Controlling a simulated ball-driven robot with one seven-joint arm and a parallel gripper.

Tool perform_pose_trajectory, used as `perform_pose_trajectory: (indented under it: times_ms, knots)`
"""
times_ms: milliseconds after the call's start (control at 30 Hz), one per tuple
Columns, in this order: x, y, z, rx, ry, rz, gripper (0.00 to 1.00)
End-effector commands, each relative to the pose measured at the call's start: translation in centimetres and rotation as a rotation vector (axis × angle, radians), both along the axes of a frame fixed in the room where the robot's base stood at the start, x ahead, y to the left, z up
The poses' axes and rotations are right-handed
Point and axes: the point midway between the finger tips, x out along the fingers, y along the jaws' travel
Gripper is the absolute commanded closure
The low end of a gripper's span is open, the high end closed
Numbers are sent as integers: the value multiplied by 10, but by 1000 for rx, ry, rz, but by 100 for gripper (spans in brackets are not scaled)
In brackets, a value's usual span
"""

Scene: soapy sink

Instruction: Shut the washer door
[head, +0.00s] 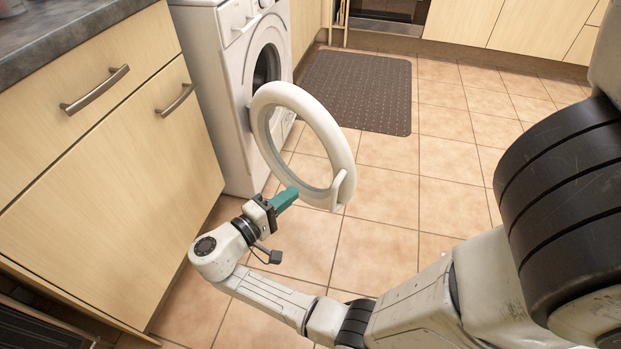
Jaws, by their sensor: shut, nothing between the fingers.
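The white washer (212,95) stands against the row of cupboards at the upper left. Its round door (333,140), a thick white ring with a handle at its lower right rim, stands wide open, swung out from the front. The dark drum opening (264,68) shows partly behind it. My gripper (291,194) has teal fingers that are shut and empty. It is at the lower part of the door, close to the ring's lower left rim. I cannot tell whether the fingertips touch the door.
Wooden cupboards (120,190) with metal handles and a grey worktop (60,30) run along the left. A dark mat (358,90) lies on the tiled floor beyond the door. The tiles (440,160) right of the door are clear. An oven (390,10) is at the back.

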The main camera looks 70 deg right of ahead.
Motion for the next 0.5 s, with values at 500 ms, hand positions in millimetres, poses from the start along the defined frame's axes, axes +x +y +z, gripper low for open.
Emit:
perform_pose_trajectory:
  times_ms: [500]
  knots:
    - [-38, -79, -2, 1, -2, -4, 100]
